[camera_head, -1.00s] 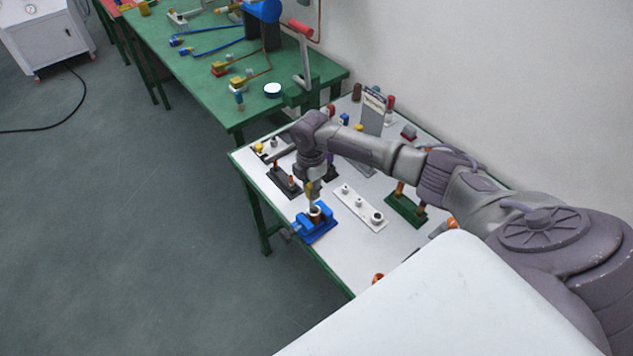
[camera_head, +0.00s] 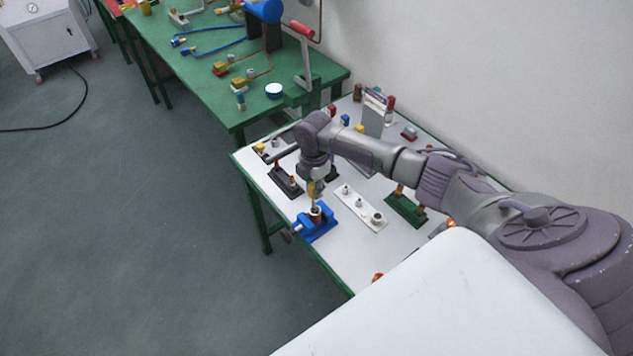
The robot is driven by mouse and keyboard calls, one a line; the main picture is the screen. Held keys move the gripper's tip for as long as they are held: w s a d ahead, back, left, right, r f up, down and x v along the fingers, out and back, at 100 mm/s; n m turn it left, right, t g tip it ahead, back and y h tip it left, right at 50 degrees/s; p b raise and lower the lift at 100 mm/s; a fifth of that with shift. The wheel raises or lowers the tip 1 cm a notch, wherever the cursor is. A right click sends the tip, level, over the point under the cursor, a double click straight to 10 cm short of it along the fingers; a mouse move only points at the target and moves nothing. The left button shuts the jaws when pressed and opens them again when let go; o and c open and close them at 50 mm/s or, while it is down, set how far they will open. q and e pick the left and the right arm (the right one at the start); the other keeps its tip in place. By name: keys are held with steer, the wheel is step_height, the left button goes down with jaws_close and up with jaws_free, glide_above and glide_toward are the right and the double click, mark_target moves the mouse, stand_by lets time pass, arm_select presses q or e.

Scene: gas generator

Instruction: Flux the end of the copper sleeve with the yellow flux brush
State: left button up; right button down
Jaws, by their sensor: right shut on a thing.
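My right gripper (camera_head: 313,178) points down over the near left part of the white table and is shut on the yellow flux brush (camera_head: 312,188). The brush hangs down, its lower end right at the top of the copper sleeve (camera_head: 315,214). The sleeve stands upright in the blue vise (camera_head: 318,228); only a small part of it shows. Whether the brush tip touches the sleeve's end is too small to tell. My left gripper is not in view.
A white strip with several fittings (camera_head: 347,200) lies right of the vise. A dark holder (camera_head: 285,182) is behind it at left, and a green block (camera_head: 405,211) at right. A green workbench (camera_head: 200,70) stands beyond. The table's front edge is close to the vise.

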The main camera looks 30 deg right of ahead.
stand_by(0.3)
steer(key=shift+r, duration=3)
